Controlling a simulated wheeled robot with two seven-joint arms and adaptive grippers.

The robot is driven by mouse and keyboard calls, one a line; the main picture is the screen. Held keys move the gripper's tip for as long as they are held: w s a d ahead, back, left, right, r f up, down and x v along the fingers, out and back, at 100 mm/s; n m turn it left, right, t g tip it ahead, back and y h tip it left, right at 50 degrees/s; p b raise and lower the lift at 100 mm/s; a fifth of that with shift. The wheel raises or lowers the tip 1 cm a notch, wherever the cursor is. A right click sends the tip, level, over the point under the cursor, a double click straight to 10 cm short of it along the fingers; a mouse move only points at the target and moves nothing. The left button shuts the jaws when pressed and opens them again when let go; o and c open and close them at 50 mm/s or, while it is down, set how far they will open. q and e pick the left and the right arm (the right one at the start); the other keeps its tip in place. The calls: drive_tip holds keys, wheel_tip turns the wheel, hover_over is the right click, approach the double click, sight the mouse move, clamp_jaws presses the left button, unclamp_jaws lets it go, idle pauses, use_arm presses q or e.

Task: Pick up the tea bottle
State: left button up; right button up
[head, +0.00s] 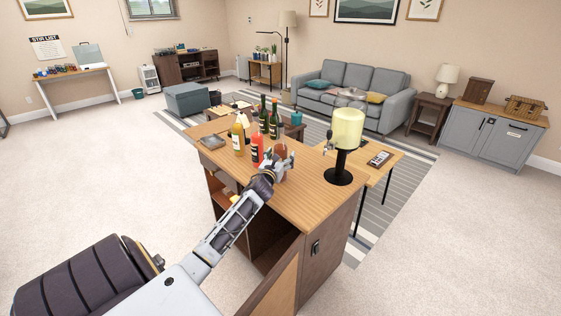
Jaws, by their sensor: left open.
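Several bottles stand upright on the wooden bar top. They include an amber-yellow bottle (238,139), a red-orange bottle (257,146) and two dark green bottles (263,115) (274,121). I cannot read any label, so I cannot tell which one is the tea bottle. My left gripper (279,158) reaches over the bar top, just right of the red-orange bottle. It is open. A reddish-brown object (280,174) is partly hidden behind the gripper; I cannot tell its shape or whether the fingers touch it. My right gripper is out of view.
The bar (312,196) has a drink dispenser (346,128) with yellow liquid on its right end. A flat grey object (211,142) lies at the left end. Beyond are a low table (389,152), a grey sofa (350,85) and a striped rug (392,207). Open carpet lies left.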

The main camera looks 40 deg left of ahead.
use_arm(q)
drive_tip(key=shift+c, duration=0.3)
drive_tip(key=shift+c, duration=1.1)
drive_tip(key=c, duration=1.4)
drive_tip(key=shift+r, duration=0.1)
drive_tip(key=shift+r, duration=0.15)
